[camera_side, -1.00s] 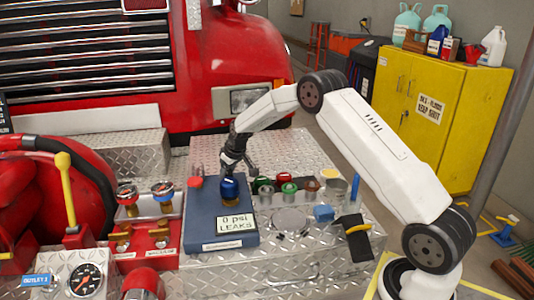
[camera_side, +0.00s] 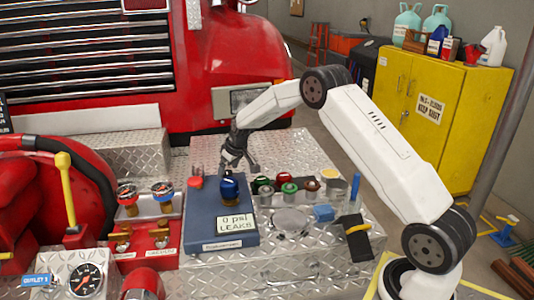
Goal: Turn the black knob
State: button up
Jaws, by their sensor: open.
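My gripper (camera_side: 239,169) is open and empty, pointing down just above and behind the blue knob (camera_side: 229,188). The blue knob stands on a blue box (camera_side: 204,221) with a "0 psi LEAKS" label. A gap shows between the fingers and the knob. To the right is a row of small round caps, among them a green one (camera_side: 289,189), a red one (camera_side: 283,179) and a dark red one (camera_side: 312,186). I cannot clearly pick out a black knob; small dark parts among the caps are too small to tell.
A red-capped fitting (camera_side: 195,182) stands left of the blue knob. Two gauges (camera_side: 162,189) on a red manifold are further left. A blue block (camera_side: 324,213) and a black-and-yellow tool (camera_side: 355,236) lie at the right. The diamond-plate surface behind the caps is clear.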

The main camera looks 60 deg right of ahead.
jog(key=v, duration=0.6)
jog(key=shift+r, duration=0.2)
jog(key=shift+s, duration=0.15)
jog(key=shift+g, duration=0.3)
jog(key=s+a, duration=0.2)
jog(key=a, duration=0.1)
jog(key=s+a, duration=0.3)
jog(key=shift+s+r, duration=0.2)
jog(key=shift+r, duration=0.05)
jog(key=s+a+f, duration=0.1)
jog(key=s+a, duration=0.3)
jog(key=s, duration=0.4)
jog(key=s+a+g, duration=0.1)
jog(key=s+a, duration=0.3)
jog(key=s, duration=0.3)
jog(key=s+a+f, duration=0.1)
jog(key=s+a, duration=0.3)
jog(key=s, duration=0.4)
jog(key=shift+s+f, duration=0.35)
jog(key=shift+s, duration=0.05)
